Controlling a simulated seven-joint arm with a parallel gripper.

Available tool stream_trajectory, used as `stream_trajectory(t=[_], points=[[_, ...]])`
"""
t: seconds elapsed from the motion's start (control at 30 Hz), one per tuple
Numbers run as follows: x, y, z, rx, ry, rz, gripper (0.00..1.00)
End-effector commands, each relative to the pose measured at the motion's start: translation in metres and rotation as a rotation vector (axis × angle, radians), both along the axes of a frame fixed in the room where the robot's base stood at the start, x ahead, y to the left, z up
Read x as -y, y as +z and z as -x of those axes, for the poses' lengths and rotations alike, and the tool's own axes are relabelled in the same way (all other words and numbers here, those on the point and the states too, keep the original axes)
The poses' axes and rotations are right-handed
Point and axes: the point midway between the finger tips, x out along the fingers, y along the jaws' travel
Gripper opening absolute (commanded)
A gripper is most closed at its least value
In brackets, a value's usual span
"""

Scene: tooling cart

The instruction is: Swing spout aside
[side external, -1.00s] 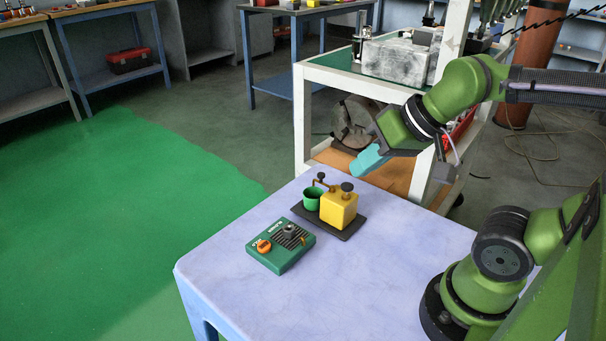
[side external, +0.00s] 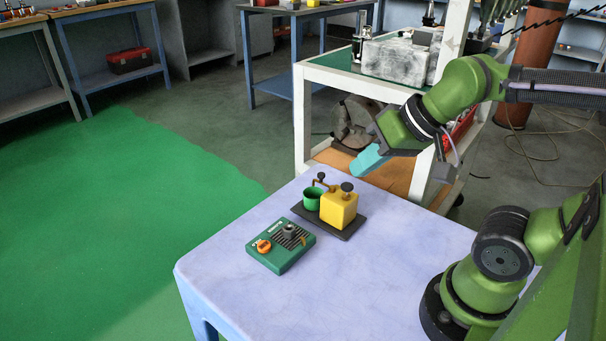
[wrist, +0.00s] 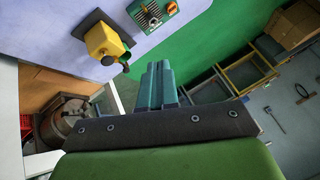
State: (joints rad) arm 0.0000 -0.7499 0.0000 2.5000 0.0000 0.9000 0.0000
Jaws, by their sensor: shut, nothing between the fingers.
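The yellow block-shaped dispenser (side external: 339,210) stands on a dark base plate (side external: 346,232) on the pale table. Its thin brown spout (side external: 325,184) reaches left from the block, ending in a dark knob over or beside a green cup (side external: 312,199). A second dark knob (side external: 347,187) tops the block. My gripper (side external: 366,161) has teal fingers, shut and empty, above the table's far edge behind the dispenser. Its fingers (wrist: 158,80) point up in the wrist view, apart from everything.
A green box with an orange knob (side external: 281,246) lies on the table (side external: 230,290) in front of the dispenser. A white-framed cart (side external: 303,120) stands close behind my gripper. The table's left and front parts are clear.

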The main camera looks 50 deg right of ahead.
Motion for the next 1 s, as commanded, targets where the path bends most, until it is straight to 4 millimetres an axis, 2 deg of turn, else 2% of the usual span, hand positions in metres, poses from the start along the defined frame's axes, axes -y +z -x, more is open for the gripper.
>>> stream_trajectory(t=[0.4,0.6,0.7,0.87,1.0], points=[[0.000,0.000,0.000,0.000,0.000,0.000,0.00],[-0.004,-0.012,-0.006,-0.058,0.016,0.001,0.31],[-0.004,-0.012,-0.026,-0.114,0.044,0.033,0.46],[-0.002,-0.008,-0.071,-0.247,0.241,0.210,0.46],[0.005,-0.009,-0.113,-0.377,0.496,0.407,0.46]])
